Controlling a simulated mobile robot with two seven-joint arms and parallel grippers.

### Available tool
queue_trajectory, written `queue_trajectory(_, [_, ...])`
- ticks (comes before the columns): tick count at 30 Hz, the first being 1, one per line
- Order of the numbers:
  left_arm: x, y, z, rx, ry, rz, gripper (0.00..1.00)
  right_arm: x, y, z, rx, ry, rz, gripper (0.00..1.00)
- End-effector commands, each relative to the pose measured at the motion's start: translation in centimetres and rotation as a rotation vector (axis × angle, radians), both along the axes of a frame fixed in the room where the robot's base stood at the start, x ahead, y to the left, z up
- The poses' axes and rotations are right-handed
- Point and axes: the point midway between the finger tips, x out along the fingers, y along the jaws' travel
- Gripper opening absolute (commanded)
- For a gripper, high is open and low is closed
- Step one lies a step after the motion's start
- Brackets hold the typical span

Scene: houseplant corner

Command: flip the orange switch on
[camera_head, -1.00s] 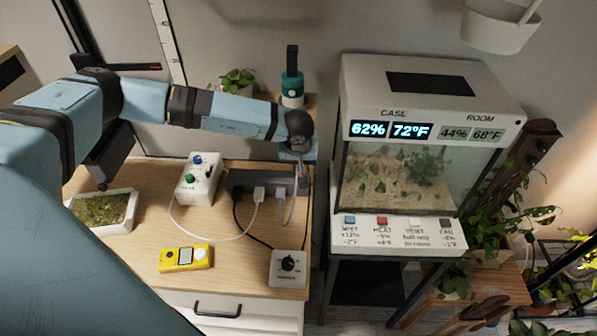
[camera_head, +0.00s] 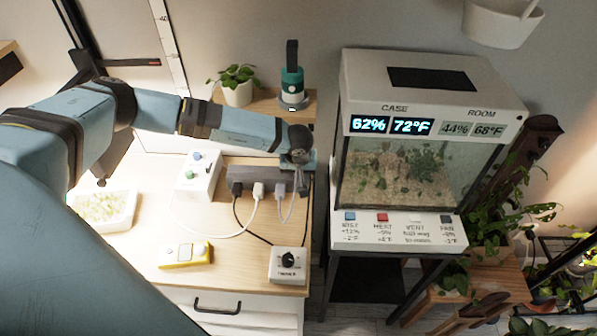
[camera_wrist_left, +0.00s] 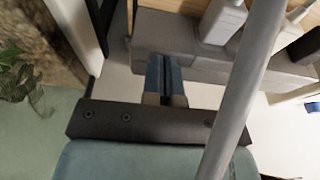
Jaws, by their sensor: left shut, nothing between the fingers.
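I cannot make out an orange switch in either view. A dark grey power strip (camera_head: 240,174) lies at the back right of the wooden cabinet top, with several plugs in it. My left gripper (camera_head: 298,161) points down at the strip's right end and covers part of it. In the left wrist view, the shut, empty fingertips (camera_wrist_left: 166,60) are at the edge of the grey strip (camera_wrist_left: 165,30); I cannot tell whether they touch it. Whatever lies under the fingers is hidden. My right gripper is not in view.
A white box with blue and green knobs (camera_head: 198,176), a yellow meter (camera_head: 186,255), a white dial box (camera_head: 288,265) and a planted tray (camera_head: 104,210) stand on the cabinet. Cables run near my gripper. A glass case (camera_head: 400,180) stands to the right.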

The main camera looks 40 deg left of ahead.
Motion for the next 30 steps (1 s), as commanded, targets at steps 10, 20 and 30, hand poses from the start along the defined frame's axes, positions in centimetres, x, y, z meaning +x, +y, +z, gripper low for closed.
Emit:
queue_trajectory(10, [0.0,0.0,0.3,0.000,0.000,0.000,0.00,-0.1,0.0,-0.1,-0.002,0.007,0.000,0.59])
queue_trajectory(20, [0.0,0.0,1.6,0.000,0.000,0.000,0.00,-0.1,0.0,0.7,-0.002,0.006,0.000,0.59])
queue_trajectory(30, [0.0,0.0,1.8,0.000,0.000,0.000,0.00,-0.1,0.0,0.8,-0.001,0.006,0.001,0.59])
